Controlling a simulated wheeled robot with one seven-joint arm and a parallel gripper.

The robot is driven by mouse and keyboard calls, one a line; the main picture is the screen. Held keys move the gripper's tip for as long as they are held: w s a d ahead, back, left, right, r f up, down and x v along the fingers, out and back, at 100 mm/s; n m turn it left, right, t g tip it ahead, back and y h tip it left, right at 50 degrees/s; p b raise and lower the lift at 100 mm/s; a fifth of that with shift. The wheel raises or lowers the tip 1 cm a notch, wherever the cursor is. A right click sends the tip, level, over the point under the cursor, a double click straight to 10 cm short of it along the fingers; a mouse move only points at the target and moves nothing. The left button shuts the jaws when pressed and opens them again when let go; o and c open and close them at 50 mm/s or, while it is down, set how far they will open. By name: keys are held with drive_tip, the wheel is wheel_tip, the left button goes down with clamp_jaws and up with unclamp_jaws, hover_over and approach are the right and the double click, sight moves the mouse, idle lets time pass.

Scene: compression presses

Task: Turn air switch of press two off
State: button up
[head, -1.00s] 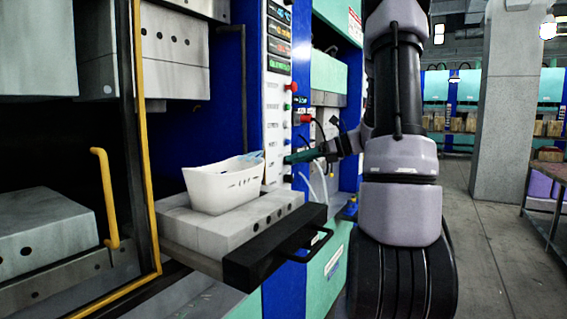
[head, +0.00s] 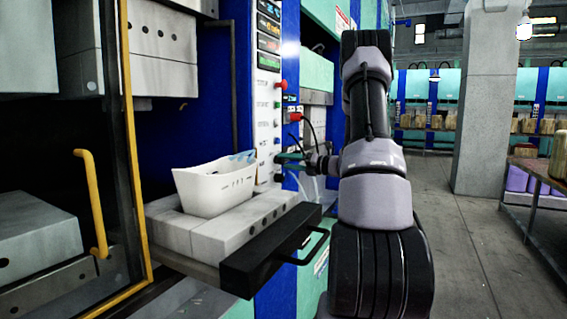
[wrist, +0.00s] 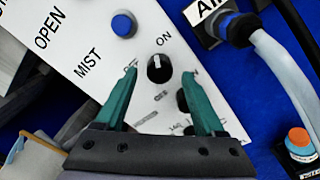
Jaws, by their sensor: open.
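A white control panel (head: 267,100) is on the blue press column. In the wrist view the panel (wrist: 90,25) has a round black rotary switch (wrist: 159,68) with a white pointer mark, aimed up toward the word ON. Its lower lettering is partly hidden. My gripper (wrist: 165,72) is open, its two teal fingers on either side of the switch and apart from it in the picture. I cannot tell how close the tips are to the panel. In the head view my gripper (head: 284,158) is at the panel's right edge and the switch cannot be made out.
A blue button (wrist: 123,24) is up-left of the switch. A hose fitting (wrist: 236,30) and an orange-topped button (wrist: 299,140) are to the right. A white bin (head: 214,188) stands on grey blocks, with a black handle bar (head: 270,255) in front. Open floor lies right.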

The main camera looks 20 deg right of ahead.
drive_tip(key=shift+x, duration=0.95)
drive_tip(key=shift+c, duration=0.3)
clamp_jaws()
